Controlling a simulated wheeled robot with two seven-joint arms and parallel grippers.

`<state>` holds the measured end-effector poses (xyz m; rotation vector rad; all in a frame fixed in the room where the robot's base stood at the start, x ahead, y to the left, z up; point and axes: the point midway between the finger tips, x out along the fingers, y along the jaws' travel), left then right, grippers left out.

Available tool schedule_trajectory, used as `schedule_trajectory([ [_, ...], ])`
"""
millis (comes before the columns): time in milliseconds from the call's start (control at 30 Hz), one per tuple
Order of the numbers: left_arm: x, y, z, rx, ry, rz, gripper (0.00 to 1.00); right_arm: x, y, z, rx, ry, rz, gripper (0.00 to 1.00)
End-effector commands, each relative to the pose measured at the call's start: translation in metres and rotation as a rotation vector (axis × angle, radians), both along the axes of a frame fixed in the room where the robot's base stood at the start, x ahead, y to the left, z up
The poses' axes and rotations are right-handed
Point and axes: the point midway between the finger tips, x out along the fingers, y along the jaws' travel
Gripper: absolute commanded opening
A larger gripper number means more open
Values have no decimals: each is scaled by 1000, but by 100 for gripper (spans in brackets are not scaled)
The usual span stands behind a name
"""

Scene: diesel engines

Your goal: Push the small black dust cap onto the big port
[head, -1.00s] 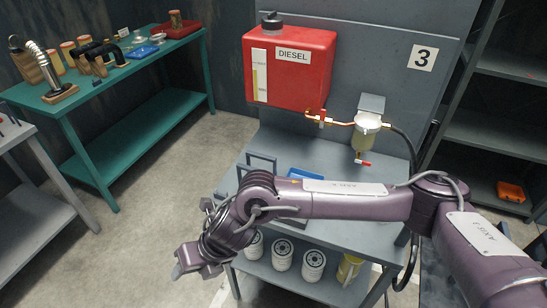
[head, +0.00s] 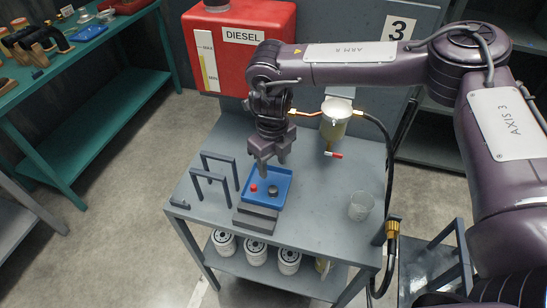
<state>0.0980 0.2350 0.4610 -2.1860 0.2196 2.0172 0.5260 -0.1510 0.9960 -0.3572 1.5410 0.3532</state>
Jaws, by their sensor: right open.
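A small black cap (head: 272,190) lies in a blue tray (head: 284,184) on the grey bench, with a small red cap (head: 253,187) to its left. My right gripper (head: 267,167) points down over the back part of the tray, a little behind the two caps. It is open with nothing between its fingers. Whether the fingertips touch the tray I cannot tell. I cannot make out the big port in this view. My left gripper is not in view.
Grey stepped blocks (head: 256,216) sit in front of the tray, and two grey frames (head: 219,178) stand to its left. A filter bowl (head: 336,122) on a copper pipe, a clear beaker (head: 361,206) and a black hose (head: 391,180) are to the right. A red diesel tank (head: 240,55) is behind.

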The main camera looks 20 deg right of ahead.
Motion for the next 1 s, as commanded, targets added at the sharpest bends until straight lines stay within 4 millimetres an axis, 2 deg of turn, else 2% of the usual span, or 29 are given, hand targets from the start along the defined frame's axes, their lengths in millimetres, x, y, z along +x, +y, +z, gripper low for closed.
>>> schedule_trajectory([
  [67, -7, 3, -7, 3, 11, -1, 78, 0, 0, -7, 0, 0, 0, 48],
  [167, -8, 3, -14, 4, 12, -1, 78, 0, 0, -16, -1, 0, 0, 48],
  [533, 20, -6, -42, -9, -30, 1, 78, 0, 0, -53, -1, 0, 0, 48],
  [1000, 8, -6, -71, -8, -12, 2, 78, 0, 1, -98, 1, 0, -1, 48],
])
